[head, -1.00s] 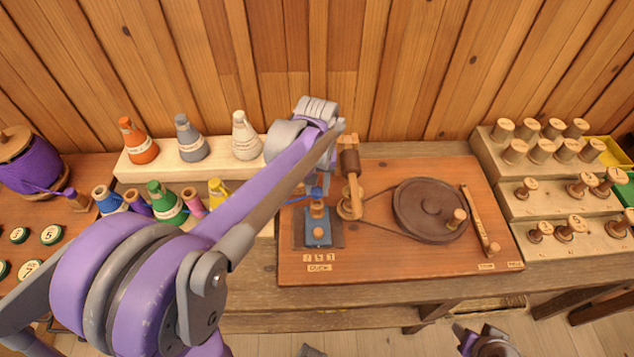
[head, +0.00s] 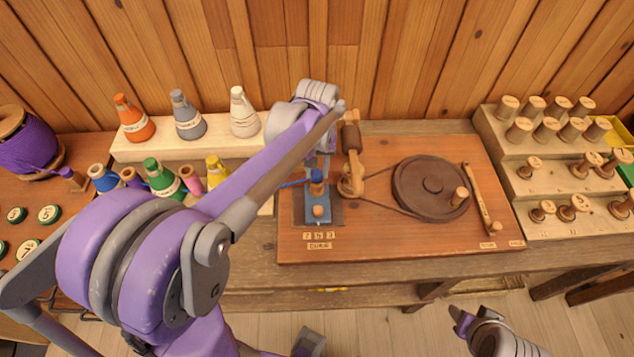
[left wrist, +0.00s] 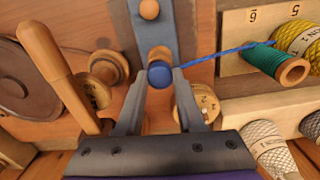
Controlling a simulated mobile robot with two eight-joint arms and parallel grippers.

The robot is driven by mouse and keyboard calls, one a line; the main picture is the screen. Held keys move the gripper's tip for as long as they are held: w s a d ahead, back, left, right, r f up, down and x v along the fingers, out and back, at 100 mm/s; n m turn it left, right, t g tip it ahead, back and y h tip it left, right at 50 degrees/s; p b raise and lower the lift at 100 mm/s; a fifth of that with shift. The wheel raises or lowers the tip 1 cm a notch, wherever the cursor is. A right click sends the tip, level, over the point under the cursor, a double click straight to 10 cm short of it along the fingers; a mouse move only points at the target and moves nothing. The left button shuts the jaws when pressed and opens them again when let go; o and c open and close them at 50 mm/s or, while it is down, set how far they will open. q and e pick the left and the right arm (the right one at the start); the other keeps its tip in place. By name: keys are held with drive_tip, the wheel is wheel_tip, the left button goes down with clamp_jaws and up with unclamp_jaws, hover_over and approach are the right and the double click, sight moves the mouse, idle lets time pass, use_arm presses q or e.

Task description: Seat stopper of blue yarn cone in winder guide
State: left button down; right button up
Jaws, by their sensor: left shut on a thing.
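My left gripper (head: 317,165) is shut on the blue stopper (left wrist: 159,73), seen end-on between the fingertips in the left wrist view. A blue yarn runs from it to the right in that view. In the head view the stopper (head: 317,188) is over the blue plate (head: 318,205) of the winder board (head: 370,235). A wooden piece shows just behind the stopper in the wrist view; I cannot tell whether the stopper is seated in it. My right gripper (head: 465,322) is low at the right, clear of the board.
A dark wheel (head: 432,187) with a belt and a wooden post (head: 351,165) stand right of the stopper. Several coloured cones line the left shelf (head: 200,148). Wooden spools fill the stepped rack (head: 497,175) at right.

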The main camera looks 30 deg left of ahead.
use_arm(q)
drive_tip(key=shift+f+b, duration=0.4)
drive_tip(key=shift+f, duration=0.35)
drive_tip(key=shift+c, duration=2.2)
unclamp_jaws()
drive_tip(key=shift+r, duration=0.1)
use_arm(e)
drive_tip(key=shift+s+f, duration=0.15)
drive_tip(key=shift+f, duration=0.35)
use_arm(q)
drive_tip(key=o, duration=0.4)
wheel_tip(320, 180, up, 9)
drive_tip(key=p, duration=0.5)
drive_tip(key=shift+r, duration=0.1)
use_arm(e)
wheel_tip(320, 180, up, 7)
drive_tip(key=w, duration=0.2)
drive_tip(key=shift+w+f+t, duration=0.15)
drive_tip(key=shift+w+t, duration=0.1)
drive_tip(key=shift+t, duration=0.05)
drive_tip(key=shift+s, duration=0.15)
